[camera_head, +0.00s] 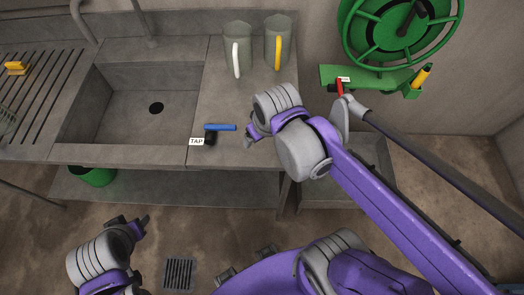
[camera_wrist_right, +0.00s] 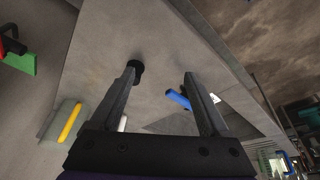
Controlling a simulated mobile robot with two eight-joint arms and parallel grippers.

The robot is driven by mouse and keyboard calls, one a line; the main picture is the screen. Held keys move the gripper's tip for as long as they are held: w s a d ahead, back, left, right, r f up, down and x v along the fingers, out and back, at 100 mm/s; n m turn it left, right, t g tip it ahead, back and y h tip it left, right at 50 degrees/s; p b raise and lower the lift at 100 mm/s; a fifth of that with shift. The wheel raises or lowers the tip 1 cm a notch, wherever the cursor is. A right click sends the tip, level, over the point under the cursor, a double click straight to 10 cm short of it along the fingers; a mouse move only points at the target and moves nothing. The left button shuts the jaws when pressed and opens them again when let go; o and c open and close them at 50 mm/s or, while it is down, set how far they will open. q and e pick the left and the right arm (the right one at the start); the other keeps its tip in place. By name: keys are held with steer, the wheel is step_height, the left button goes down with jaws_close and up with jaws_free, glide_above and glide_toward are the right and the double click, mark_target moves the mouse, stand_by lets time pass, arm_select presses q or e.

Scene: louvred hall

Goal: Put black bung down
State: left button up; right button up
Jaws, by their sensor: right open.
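The black bung (camera_wrist_right: 136,66) is a small dark round piece at the tip of one right finger in the right wrist view. It appears to be on the grey worktop (camera_wrist_right: 155,45); whether it touches the finger is unclear. In the head view my right arm hides it. My right gripper (camera_wrist_right: 161,72) is open, fingers wide apart, over the worktop right of the sink; it also shows in the head view (camera_head: 250,138). My left gripper (camera_head: 138,226) is low in front of the counter, and its finger gap is unclear.
A blue-handled tap (camera_head: 220,127) with a TAP label (camera_head: 196,142) sits near the worktop's front edge. Two jugs, white-handled (camera_head: 236,40) and yellow-handled (camera_head: 278,38), stand behind. The sink (camera_head: 120,100) is left. A green hose reel (camera_head: 395,30) hangs right.

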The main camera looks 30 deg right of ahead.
steer(key=s+f, duration=0.1)
steer(key=s+a+f+t, duration=0.1)
steer(key=s, duration=0.1)
steer(key=s+f+m+t, duration=0.1)
steer(key=shift+s+a+f, duration=0.15)
steer(key=shift+a+f, duration=0.1)
steer(key=shift+a, duration=0.15)
stand_by(1.0)
